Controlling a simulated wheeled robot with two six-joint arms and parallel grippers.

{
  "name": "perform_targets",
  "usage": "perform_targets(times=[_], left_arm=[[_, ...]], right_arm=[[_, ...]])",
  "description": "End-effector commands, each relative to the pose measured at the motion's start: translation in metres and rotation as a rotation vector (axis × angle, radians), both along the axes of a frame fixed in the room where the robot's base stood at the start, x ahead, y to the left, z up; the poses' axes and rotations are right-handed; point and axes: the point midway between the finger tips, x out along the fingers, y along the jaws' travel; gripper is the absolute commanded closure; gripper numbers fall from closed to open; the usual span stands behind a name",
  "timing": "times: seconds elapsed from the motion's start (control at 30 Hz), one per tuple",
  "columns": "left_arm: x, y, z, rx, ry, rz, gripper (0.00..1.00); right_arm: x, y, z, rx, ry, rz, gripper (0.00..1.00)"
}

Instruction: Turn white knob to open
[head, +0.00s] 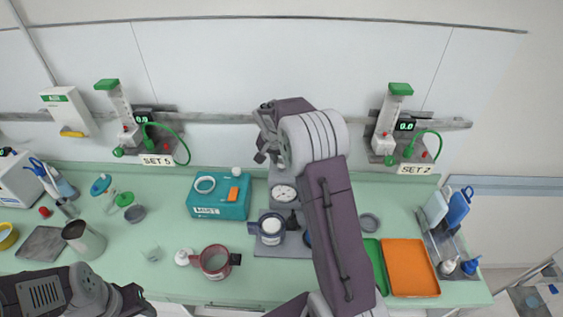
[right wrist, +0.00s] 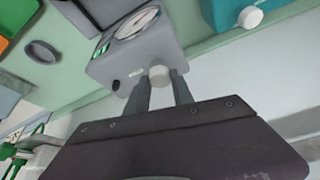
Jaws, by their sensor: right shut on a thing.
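A grey box with a round dial gauge (head: 284,193) stands on the table, and it shows upside down in the right wrist view (right wrist: 152,50). A white knob (right wrist: 158,75) sticks out of its side, between the two fingers of my right gripper (right wrist: 160,92). The gripper is shut on this knob. In the head view my right gripper (head: 266,156) hangs at the back of the gauge box, and the knob is hidden there. My left gripper (head: 134,299) is at the bottom left edge, and its jaws cannot be made out.
A teal box (head: 218,208) with its own white knob (head: 236,171) stands left of the gauge box. Several cups and jars stand in front. An orange tray (head: 410,268) lies to the right. Wall units with green hoses (head: 165,130) hang on a rail behind.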

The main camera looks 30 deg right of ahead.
Motion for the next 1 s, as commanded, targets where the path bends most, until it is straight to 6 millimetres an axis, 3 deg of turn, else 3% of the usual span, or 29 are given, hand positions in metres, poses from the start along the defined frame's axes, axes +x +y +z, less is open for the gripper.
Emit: perform_targets(times=[0.37,0.87,0.9,0.97,1.0], left_arm=[[0.0001,0.0001,-0.0074,0.000,0.000,0.000,0.51],[0.0000,-0.0001,-0.0078,0.000,0.000,0.000,0.51],[0.0000,-0.0001,-0.0078,0.000,0.000,0.000,0.51],[0.0000,-0.0001,-0.0078,0.000,0.000,0.000,0.51],[0.0000,-0.0001,-0.0078,0.000,0.000,0.000,0.51]], right_arm=[[0.0002,0.0009,-0.0012,0.002,0.002,-0.133,1.00],[-0.0002,0.0010,-0.0010,0.002,0.003,-0.152,1.00],[-0.0002,0.0010,-0.0010,0.004,0.003,-0.152,0.69],[-0.0002,0.0010,-0.0010,0.003,0.004,-0.151,0.52],[-0.0001,0.0010,-0.0010,0.003,0.003,-0.151,0.51]])
